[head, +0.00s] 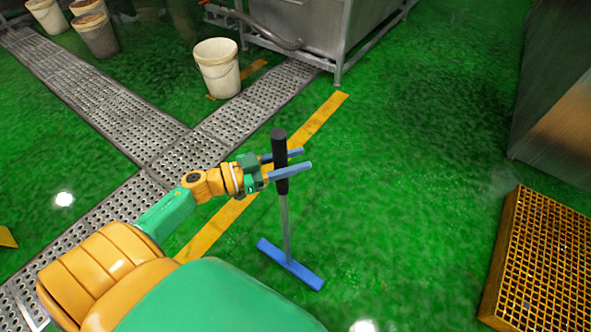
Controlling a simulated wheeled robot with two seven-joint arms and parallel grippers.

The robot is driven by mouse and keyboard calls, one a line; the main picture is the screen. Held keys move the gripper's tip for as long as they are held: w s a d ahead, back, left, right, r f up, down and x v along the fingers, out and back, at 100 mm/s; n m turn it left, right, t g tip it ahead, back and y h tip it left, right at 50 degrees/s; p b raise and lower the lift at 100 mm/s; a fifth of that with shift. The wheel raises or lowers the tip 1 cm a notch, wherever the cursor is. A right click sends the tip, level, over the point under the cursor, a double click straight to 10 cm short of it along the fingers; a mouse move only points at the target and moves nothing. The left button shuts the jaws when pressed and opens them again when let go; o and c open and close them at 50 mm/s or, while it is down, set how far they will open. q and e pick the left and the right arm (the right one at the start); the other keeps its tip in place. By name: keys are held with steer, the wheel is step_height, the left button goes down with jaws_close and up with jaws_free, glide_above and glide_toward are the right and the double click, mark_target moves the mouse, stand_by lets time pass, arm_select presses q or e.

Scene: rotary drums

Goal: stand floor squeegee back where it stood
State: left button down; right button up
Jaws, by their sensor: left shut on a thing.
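The floor squeegee (285,222) has a black grip, a thin grey pole and a blue head (290,265) at the bottom. It stands close to upright in the middle of the head view, right of the yellow floor line. My left gripper (292,162) is shut on the black grip, with one blue finger on each side of it. The blue head is at or just above the green floor; I cannot tell if it touches. My right gripper is not in view.
A white bucket (217,68) stands beyond the perforated drain grating (105,100). More buckets (95,33) stand at the far left. A steel tank (300,22) is at the back. A yellow grate platform (543,262) lies at the right. The green floor between is clear.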

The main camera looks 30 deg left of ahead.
arm_select(q)
steer(key=shift+w+f+b, duration=0.1)
steer(key=shift+f+b, duration=0.45)
steer(key=shift+f, duration=1)
steer(key=c, duration=0.5)
jaws_free()
steer(key=shift+f, duration=0.1)
